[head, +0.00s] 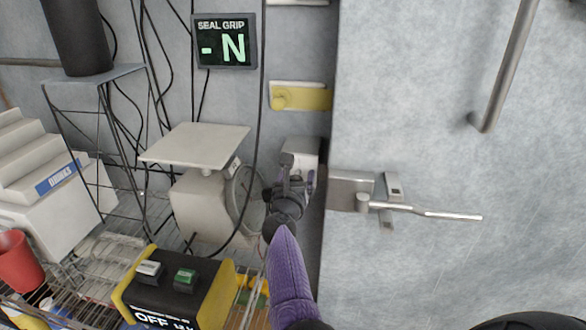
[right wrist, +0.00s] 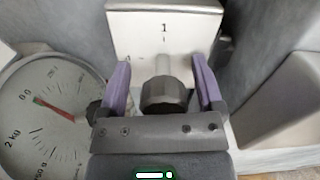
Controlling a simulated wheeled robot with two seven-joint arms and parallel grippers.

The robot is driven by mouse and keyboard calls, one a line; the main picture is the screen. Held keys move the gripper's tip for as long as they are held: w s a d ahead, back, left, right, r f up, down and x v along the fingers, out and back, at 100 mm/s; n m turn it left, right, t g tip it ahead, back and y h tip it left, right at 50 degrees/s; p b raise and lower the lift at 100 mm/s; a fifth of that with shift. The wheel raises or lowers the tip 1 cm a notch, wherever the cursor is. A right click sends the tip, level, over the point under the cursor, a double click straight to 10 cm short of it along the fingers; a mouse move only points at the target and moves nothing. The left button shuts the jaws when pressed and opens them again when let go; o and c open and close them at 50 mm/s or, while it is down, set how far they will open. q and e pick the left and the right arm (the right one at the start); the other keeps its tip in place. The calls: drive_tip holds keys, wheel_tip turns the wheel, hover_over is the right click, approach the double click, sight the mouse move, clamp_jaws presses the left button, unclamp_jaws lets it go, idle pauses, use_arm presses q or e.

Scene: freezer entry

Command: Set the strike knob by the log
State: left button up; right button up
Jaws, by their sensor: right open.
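The strike knob (right wrist: 164,94) is dark and faceted, on a pale shaft from a white block (right wrist: 163,30) marked "1" in the right wrist view. My right gripper (right wrist: 164,90) is open, with one purple finger on each side of the knob. I cannot tell whether either finger touches it. In the head view my right gripper (head: 292,180) is at the white block (head: 301,150) beside the door edge, and it hides the knob there. I cannot make out a log. My left gripper is not in view.
The grey door (head: 440,130) has a lever handle (head: 420,210) just right of my gripper. A scale (head: 195,145) with a round dial (right wrist: 45,115) stands close on the left. A display (head: 223,41) reads "SEAL GRIP - N". A yellow-black box (head: 170,285) reads "OFF". Cables hang nearby.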

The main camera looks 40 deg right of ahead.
drive_tip(key=shift+s+a+r, duration=0.2)
drive_tip(key=shift+s+a, duration=0.05)
drive_tip(key=shift+s, duration=0.15)
drive_tip(key=shift+c, duration=0.5)
drive_tip(key=shift+w+f, duration=0.1)
drive_tip(key=c, duration=0.7)
drive_tip(key=shift+c, duration=1.4)
clamp_jaws()
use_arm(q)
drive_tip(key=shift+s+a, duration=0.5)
